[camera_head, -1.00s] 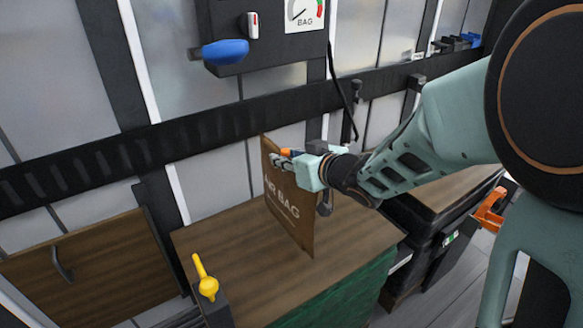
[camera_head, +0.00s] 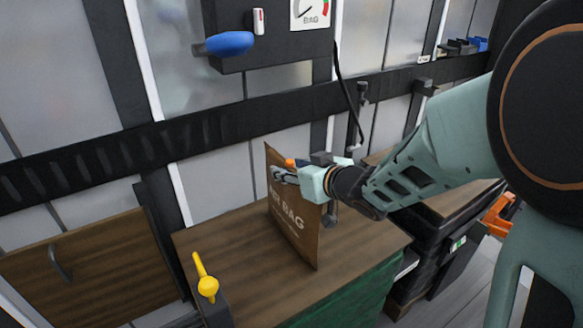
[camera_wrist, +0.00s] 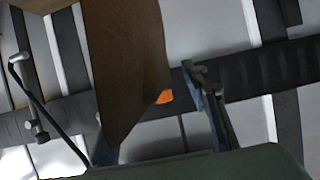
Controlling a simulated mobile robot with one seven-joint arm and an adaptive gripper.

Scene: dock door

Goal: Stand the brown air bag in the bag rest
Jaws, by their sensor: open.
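The brown air bag (camera_head: 291,215), a flat panel with white lettering, stands upright and slightly tilted over the wooden-topped box. Its lower corner appears to meet the box top, though I cannot tell if it rests there. My gripper (camera_head: 281,174) is open at the bag's upper part, with the fingers close to its right side and edge. In the wrist view the bag (camera_wrist: 128,75) hangs large in front of the gripper, with one finger to its right. An orange piece shows beside the bag near the fingers. I cannot clearly make out the bag rest.
The wooden-topped box (camera_head: 230,265) has bare room left of the bag. A yellow lever (camera_head: 206,280) stands at its front left. A black rail (camera_head: 120,152) runs along the wall behind.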

